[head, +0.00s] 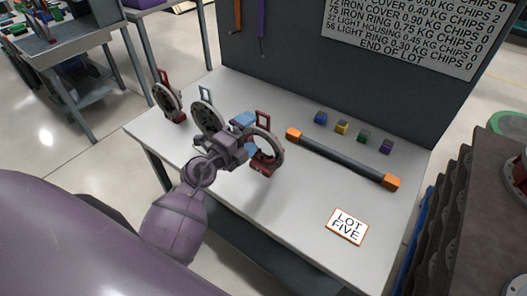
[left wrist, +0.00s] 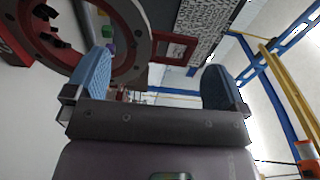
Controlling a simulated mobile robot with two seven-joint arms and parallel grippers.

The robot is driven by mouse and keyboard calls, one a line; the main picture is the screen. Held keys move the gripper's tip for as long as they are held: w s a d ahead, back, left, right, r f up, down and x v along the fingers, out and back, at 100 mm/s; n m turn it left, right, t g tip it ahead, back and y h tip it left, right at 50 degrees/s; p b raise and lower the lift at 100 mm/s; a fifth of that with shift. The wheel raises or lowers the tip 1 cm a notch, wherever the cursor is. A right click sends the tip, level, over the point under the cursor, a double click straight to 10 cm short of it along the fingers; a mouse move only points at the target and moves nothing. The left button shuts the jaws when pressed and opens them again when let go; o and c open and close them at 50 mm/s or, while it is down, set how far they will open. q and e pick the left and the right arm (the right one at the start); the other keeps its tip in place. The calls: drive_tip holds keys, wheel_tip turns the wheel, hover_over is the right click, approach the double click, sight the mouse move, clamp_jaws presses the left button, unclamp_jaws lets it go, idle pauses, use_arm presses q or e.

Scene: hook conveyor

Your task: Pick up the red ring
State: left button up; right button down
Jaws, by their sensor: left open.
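The ring with a red handle and red foot (head: 276,143) stands upright on the grey table, a dark grey open hoop. My left gripper (head: 250,133) is right beside it, open, and its body hides part of the hoop. In the left wrist view the hoop (left wrist: 143,62) fills the upper left, partly behind one blue finger. Its red handle (left wrist: 172,47) shows between the two open fingers (left wrist: 155,82), farther out. Nothing is visibly held, and I cannot tell whether a finger touches the ring. My right gripper is not in view.
A disc with a grey handle (head: 207,117) and a disc with a red handle (head: 166,101) stand to the left. A dark bar with orange ends (head: 340,158), several small coloured blocks (head: 341,127) and a LOT FIVE card (head: 347,227) lie to the right. A dark panel (head: 290,60) rises behind.

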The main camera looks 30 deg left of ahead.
use_arm(q)
drive_tip(key=x, duration=0.6)
drive_tip(key=shift+s+d, duration=0.15)
drive_tip(key=shift+d, duration=0.1)
drive_tip(key=shift+w, duration=0.4)
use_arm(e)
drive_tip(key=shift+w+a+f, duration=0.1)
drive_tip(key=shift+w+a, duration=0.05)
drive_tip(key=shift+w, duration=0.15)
